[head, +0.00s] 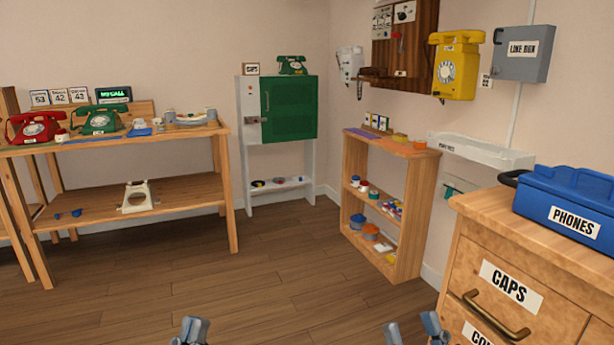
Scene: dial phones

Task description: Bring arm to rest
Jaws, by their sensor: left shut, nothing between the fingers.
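My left gripper (190,331) shows at the bottom edge, left of centre. Its fingertips are together with nothing between them. My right gripper (413,330) shows at the bottom edge, right of centre, in front of the wooden drawer cabinet (467,247). Its two fingertips stand apart with no object visible between them. Only the tips of both grippers are in view; the arms are hidden below the frame. Neither gripper appears to touch anything.
A wooden workbench (130,195) with a red phone (34,127) and a green phone (97,119) stands at left. A green cabinet (288,108) and a low shelf (411,180) stand farther back. A blue PHONES box (570,205) sits on the drawer cabinet. The middle floor is clear.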

